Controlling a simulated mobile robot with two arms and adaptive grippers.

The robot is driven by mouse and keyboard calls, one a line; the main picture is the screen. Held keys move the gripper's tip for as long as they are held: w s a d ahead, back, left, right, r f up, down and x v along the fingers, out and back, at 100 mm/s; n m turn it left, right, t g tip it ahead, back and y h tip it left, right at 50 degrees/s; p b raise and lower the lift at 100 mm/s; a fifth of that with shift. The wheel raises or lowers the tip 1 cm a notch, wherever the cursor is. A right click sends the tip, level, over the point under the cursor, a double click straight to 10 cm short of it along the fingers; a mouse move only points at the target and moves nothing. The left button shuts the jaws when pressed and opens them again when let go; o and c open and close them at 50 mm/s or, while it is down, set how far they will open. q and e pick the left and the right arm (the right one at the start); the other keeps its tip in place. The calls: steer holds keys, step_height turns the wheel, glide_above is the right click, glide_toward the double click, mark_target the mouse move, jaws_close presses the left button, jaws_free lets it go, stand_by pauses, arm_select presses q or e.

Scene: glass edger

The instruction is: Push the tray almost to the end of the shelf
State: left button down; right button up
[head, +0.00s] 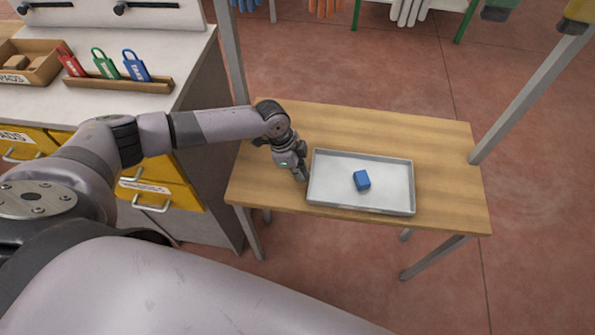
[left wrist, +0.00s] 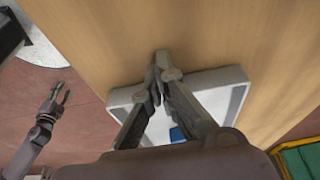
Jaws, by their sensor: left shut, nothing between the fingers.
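A shallow grey tray (head: 335,206) lies flat on the wooden shelf (head: 440,150), nearer its front edge. My right gripper (left wrist: 60,92) shows at the left of that view, open and empty, away from the tray.
Bare shelf shows right of the tray and behind it. Metal posts (head: 530,95) rise at the shelf's corners.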

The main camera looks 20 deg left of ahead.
mark_target(369, 182)
arm_select(q)
steer(key=w+d, duration=0.1)
steer(key=d, duration=0.5)
steer(key=w+d+b, duration=0.1)
steer(key=w+d, duration=0.1)
steer(key=d, duration=0.4)
steer(key=w+d+b, duration=0.1)
steer(key=w+d, duration=0.1)
steer(key=d, duration=0.4)
steer(key=shift+w+d, duration=0.15)
steer(key=shift+d, duration=0.15)
steer(key=shift+a, duration=0.1)
